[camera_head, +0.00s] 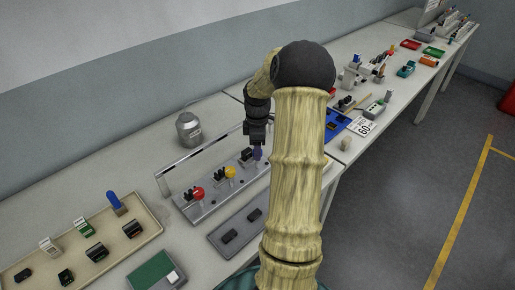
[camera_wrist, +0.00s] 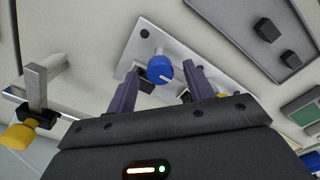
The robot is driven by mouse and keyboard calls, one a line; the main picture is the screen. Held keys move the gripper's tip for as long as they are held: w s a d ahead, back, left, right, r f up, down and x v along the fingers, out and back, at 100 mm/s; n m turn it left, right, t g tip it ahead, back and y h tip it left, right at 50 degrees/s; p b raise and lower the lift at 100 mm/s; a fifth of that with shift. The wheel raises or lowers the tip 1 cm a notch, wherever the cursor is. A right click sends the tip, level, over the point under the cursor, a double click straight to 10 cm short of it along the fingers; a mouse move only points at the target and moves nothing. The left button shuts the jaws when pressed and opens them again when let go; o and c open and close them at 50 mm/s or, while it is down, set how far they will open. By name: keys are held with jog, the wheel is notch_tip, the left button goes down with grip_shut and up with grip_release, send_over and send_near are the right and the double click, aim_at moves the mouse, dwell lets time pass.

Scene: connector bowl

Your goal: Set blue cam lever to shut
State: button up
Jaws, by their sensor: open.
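The blue cam lever shows in the wrist view as a round blue knob (camera_wrist: 160,71) on a pale plate (camera_wrist: 152,34), with a black connector block (camera_wrist: 146,84) beside it. My gripper (camera_wrist: 165,69) is open, its two purple fingers on either side of the knob with gaps visible. I cannot tell how far the fingertips are from the plate. In the head view my gripper (camera_head: 257,153) is over the right part of the lever plate (camera_head: 212,201); the blue knob is not clearly visible there. The red lever (camera_head: 197,193) and yellow lever (camera_head: 230,172) stand to its left.
A metal rail (camera_head: 195,146) runs behind the lever plate. A grey tray (camera_head: 226,249) with black parts lies in front. A beige tray (camera_head: 150,212) with connectors is at left, and a metal canister (camera_head: 188,128) stands behind. My arm hides part of the table.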

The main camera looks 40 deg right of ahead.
jog(key=shift+f, duration=0.45)
jog(key=c, duration=1)
jog(key=shift+o, duration=0.2)
